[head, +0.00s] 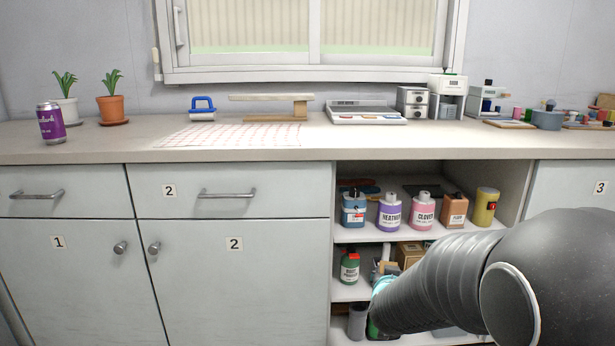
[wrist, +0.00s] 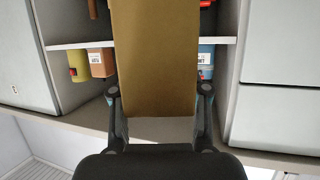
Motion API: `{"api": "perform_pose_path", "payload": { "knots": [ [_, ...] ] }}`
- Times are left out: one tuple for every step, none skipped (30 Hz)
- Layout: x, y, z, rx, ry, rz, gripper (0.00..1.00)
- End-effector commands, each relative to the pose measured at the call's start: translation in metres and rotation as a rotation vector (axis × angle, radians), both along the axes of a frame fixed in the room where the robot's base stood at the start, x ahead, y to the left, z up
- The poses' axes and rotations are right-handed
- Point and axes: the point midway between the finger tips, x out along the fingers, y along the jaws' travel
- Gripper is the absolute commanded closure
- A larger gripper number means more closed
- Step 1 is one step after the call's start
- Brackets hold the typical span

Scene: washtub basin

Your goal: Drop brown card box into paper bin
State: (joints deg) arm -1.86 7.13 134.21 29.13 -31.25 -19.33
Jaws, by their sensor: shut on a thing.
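The brown card box (wrist: 155,60) stands tall between the two fingers of my gripper (wrist: 159,93) in the wrist view. The fingers are shut on its sides near its lower end in that picture. In the head view my arm reaches from the right to the open shelves, and the gripper is mostly hidden. I cannot make out the held box there for sure. No paper bin can be made out in either view.
Open shelves (head: 350,235) hold several bottles, among them a purple bottle (head: 389,213) and a pink bottle (head: 422,211). Closed cabinets (head: 230,285) stand to the left. The worktop (head: 90,140) above carries a purple can (head: 51,123), potted plants and a scale (head: 365,114).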

Motion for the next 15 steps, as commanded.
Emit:
{"api": "perform_pose_path", "payload": {
  "knots": [
    [-0.003, 0.008, -0.022, -0.002, 0.01, -0.005, 0.95],
    [-0.003, 0.011, -0.031, -0.001, 0.01, -0.011, 0.95],
    [-0.005, 0.015, -0.043, -0.001, 0.01, -0.017, 0.95],
    [-0.006, 0.017, -0.051, -0.003, 0.008, -0.022, 0.95],
    [-0.006, 0.019, -0.057, -0.001, 0.007, -0.028, 0.95],
    [-0.007, 0.022, -0.066, -0.002, 0.006, -0.033, 0.95],
    [-0.008, 0.024, -0.072, -0.002, 0.004, -0.038, 0.95],
    [-0.009, 0.025, -0.077, -0.002, 0.005, -0.041, 0.95],
    [-0.009, 0.027, -0.082, -0.001, 0.002, -0.045, 0.95],
    [-0.01, 0.028, -0.086, 0.0, 0.003, -0.047, 0.95],
    [-0.01, 0.029, -0.089, -0.001, 0.002, -0.049, 0.95],
    [-0.01, 0.03, -0.092, -0.001, 0.0, -0.052, 0.95],
    [-0.011, 0.031, -0.094, 0.0, 0.0, -0.053, 0.95],
    [-0.011, 0.031, -0.096, 0.0, 0.0, -0.054, 0.95],
    [-0.011, 0.032, -0.097, 0.0, -0.001, -0.056, 0.95]
  ]
}}
